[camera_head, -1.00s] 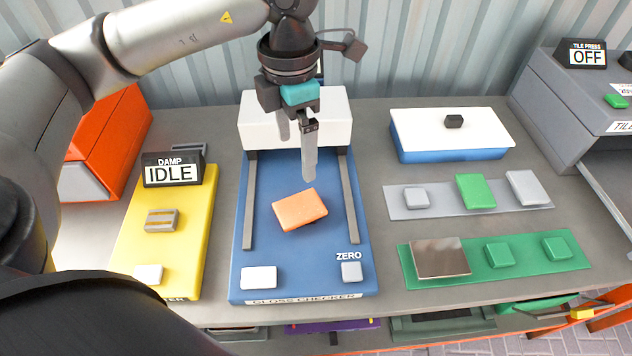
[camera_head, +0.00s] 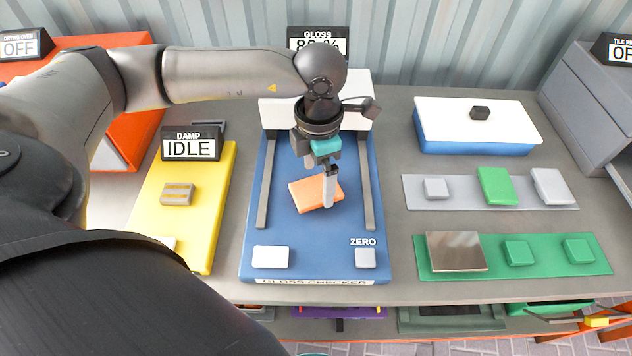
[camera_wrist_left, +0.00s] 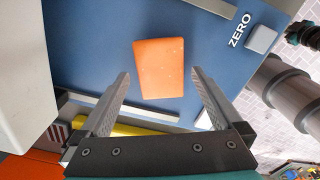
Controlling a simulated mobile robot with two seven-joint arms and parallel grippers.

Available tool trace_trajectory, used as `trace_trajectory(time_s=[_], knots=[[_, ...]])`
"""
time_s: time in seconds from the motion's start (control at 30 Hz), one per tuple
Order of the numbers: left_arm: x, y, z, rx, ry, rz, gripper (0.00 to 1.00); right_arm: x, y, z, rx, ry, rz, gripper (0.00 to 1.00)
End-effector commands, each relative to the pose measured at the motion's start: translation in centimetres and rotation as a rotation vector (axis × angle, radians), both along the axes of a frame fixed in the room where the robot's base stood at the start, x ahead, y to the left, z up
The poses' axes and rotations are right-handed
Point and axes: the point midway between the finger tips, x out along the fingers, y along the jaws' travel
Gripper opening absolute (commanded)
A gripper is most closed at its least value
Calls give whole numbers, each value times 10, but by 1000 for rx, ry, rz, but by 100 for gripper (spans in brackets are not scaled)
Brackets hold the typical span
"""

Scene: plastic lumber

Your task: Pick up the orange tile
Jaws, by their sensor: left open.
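The orange tile (camera_head: 309,194) lies flat on the blue bed of the gloss checker (camera_head: 290,238), between its two grey rails. It also shows whole in the left wrist view (camera_wrist_left: 160,68), ahead of the fingers and roughly centred between them. My left gripper (camera_head: 318,190) points down over the tile; one finger covers part of its right side in the head view. The jaws are open with nothing between them in the left wrist view (camera_wrist_left: 158,92). I cannot tell the exact height of the fingertips above the tile.
A white button (camera_head: 270,257) and a grey ZERO button (camera_head: 365,258) sit at the checker's front. The yellow damp meter (camera_head: 206,215) is on the left. Grey (camera_head: 458,191) and green (camera_head: 590,268) strips with tiles and a lidded blue-white box (camera_head: 478,125) are on the right.

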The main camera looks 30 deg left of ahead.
Motion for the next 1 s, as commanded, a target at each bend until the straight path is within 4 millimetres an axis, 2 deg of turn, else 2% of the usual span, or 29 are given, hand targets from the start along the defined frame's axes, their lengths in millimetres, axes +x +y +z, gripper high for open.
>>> trace_trajectory(time_s=[0.03, 0.13, 0.4, 1.0], knots=[[-1, 0, -9, 0, 2, 0, 100, 0, 0, -2, 0, 0, 0, 0], [0, 0, -18, -1, 2, 0, 100, 0, 0, -2, 0, 0, 0, 0], [0, 0, -21, -1, -1, -1, 100, -1, 0, -2, 0, 2, 0, 0], [0, 0, -20, -1, -1, 0, 34, -5, 0, -3, -1, 9, 0, 0]])
